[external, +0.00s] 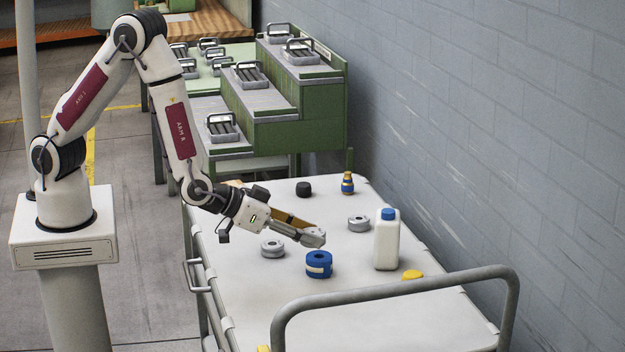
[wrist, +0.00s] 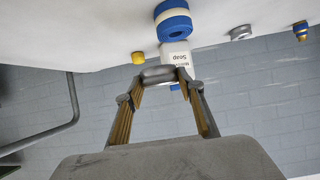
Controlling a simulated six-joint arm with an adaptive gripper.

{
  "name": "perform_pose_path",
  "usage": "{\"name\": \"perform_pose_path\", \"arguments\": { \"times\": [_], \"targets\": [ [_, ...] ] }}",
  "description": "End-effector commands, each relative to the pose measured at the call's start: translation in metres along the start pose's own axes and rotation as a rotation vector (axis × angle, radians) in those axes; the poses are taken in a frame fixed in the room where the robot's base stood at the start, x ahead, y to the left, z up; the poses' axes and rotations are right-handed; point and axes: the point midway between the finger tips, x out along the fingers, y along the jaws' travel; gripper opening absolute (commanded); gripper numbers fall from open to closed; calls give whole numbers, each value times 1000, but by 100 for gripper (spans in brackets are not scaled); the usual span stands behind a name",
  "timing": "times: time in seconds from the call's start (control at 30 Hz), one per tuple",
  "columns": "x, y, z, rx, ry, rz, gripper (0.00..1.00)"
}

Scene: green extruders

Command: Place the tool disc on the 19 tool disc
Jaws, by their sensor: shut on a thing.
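My gripper (external: 312,237) is shut on a grey metal piece, likely a tool disc, held tilted above the cart top. In the wrist view the grey piece (wrist: 158,74) spans the two fingertips of my gripper (wrist: 157,88). A blue disc with a pale band (external: 319,264) stands on the cart just below and in front of the fingertips; it also shows in the wrist view (wrist: 173,22). A silver disc (external: 272,248) lies left of the fingertips, and another silver disc (external: 358,224) lies to the right. No number 19 is readable on any disc.
A white bottle with blue cap (external: 387,240) stands right of my gripper. A yellow piece (external: 412,275), a small blue-gold bottle (external: 347,184) and a black cylinder (external: 304,189) are on the cart (external: 240,290). A curved rail (external: 400,288) rises in front.

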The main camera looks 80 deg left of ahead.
Motion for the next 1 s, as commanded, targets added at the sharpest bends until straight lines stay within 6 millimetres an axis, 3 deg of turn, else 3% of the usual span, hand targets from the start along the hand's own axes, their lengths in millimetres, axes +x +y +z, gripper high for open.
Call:
{"name": "perform_pose_path", "arguments": {
  "times": [0.4,1.0],
  "targets": [
    [56,-94,-38,-94,4,-167,3],
    [120,-235,-92,-191,5,-343,3]
  ]
}}
